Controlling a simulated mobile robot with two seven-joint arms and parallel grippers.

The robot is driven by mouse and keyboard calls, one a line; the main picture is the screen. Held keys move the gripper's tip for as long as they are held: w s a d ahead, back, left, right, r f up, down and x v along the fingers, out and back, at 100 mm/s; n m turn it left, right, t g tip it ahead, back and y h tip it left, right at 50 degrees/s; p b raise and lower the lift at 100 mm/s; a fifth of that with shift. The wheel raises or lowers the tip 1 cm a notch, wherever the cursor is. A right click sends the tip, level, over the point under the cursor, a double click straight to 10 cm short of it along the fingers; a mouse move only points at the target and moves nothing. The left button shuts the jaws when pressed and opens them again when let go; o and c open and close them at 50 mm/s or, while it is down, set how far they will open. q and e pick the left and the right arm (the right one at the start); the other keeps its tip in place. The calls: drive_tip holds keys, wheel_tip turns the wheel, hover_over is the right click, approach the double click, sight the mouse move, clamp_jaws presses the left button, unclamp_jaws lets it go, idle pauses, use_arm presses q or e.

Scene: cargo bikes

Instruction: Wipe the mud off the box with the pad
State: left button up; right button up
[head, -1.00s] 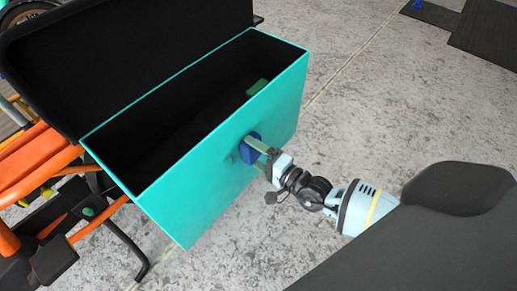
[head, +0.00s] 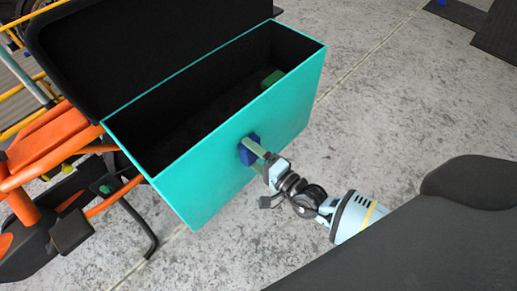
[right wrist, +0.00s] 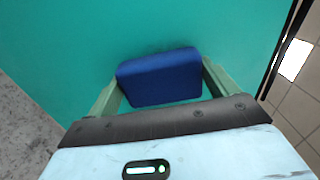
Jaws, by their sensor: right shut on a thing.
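The teal box (head: 215,165) stands with its black lid (head: 150,45) open and its dark inside showing. My right gripper (head: 256,149) is shut on the blue pad (head: 248,152) at the middle of the box's near outer wall. In the right wrist view the pad (right wrist: 160,78) sits between the two greenish fingers, against or very close to the teal wall (right wrist: 90,40). I cannot make out mud on the parts of the wall that show; any under the pad is hidden. My left gripper is not in view.
A small green thing (head: 271,79) is inside the box at its far right end. The orange bike frame (head: 45,140) is at the left of the box. The grey concrete floor (head: 390,110) at the right is clear. Dark mats (head: 497,38) lie at the top right.

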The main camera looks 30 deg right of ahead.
sight(236, 149)
drive_tip(key=shift+a, duration=0.15)
drive_tip(key=shift+s+a+p, duration=0.2)
drive_tip(key=shift+s+a, duration=0.05)
drive_tip(key=shift+a, duration=0.5)
drive_tip(key=shift+s+a+p, duration=0.15)
drive_tip(key=shift+s+a, duration=0.1)
drive_tip(key=shift+a, duration=0.5)
drive_tip(key=shift+r+p, duration=1.2)
drive_tip(key=shift+r, duration=0.3)
drive_tip(key=shift+d+f, duration=0.1)
drive_tip(key=shift+d, duration=0.05)
drive_tip(key=shift+w+d, duration=0.1)
drive_tip(key=shift+d, duration=0.1)
drive_tip(key=shift+w+d+b, duration=0.2)
drive_tip(key=shift+d+b, duration=0.05)
drive_tip(key=shift+d, duration=0.4)
drive_tip(key=shift+w+d+b, duration=0.15)
drive_tip(key=shift+d+b, duration=0.1)
drive_tip(key=shift+d, duration=0.4)
drive_tip(key=shift+d+f, duration=0.1)
drive_tip(key=shift+d, duration=0.05)
